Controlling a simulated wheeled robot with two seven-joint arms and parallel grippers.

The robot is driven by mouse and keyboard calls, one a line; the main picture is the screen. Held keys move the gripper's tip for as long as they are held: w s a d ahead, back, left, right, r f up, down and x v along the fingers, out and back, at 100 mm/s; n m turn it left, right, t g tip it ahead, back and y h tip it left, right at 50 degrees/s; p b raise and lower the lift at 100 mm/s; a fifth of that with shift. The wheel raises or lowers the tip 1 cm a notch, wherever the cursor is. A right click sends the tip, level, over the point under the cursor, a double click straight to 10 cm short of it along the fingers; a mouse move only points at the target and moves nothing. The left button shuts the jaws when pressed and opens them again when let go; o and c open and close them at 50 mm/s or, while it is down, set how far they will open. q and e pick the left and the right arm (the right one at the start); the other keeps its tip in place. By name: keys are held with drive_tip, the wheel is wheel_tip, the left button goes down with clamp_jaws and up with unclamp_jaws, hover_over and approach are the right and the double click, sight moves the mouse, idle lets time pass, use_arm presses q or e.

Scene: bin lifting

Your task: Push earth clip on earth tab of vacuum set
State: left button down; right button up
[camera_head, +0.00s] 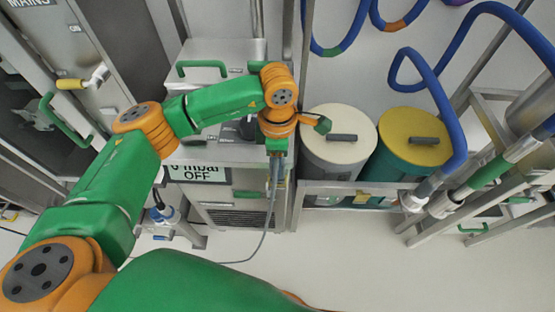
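My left arm reaches from the left, over the grey metal vacuum set (228,154) with the sign ending in "mbar OFF". My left gripper (277,178) points down at the right front edge of this cabinet. A thin grey cable (265,235) rises from the floor to the fingertips. The gripper appears shut on the earth clip at the cable's end, but the clip itself is too small to make out. The earth tab cannot be told apart, as the gripper and wrist cover that corner. My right gripper is not in view.
A white-lidded drum (338,125) and a yellow-lidded drum (416,128) stand right of the gripper, behind a metal rail. Blue hoses (432,85) and a metal frame (480,195) are at right. The floor (345,260) in front is clear.

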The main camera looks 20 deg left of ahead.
use_arm(q)
drive_tip(key=shift+f, duration=0.2)
drive_tip(key=shift+s, duration=0.1)
idle(0.4)
drive_tip(key=shift+c, duration=1.8)
unclamp_jaws()
drive_tip(key=shift+f, duration=0.1)
wheel_tip(320, 180, up, 6)
drive_tip(key=shift+r+b, duration=0.2)
drive_tip(key=shift+b, duration=0.8)
drive_tip(key=shift+r, duration=0.4)
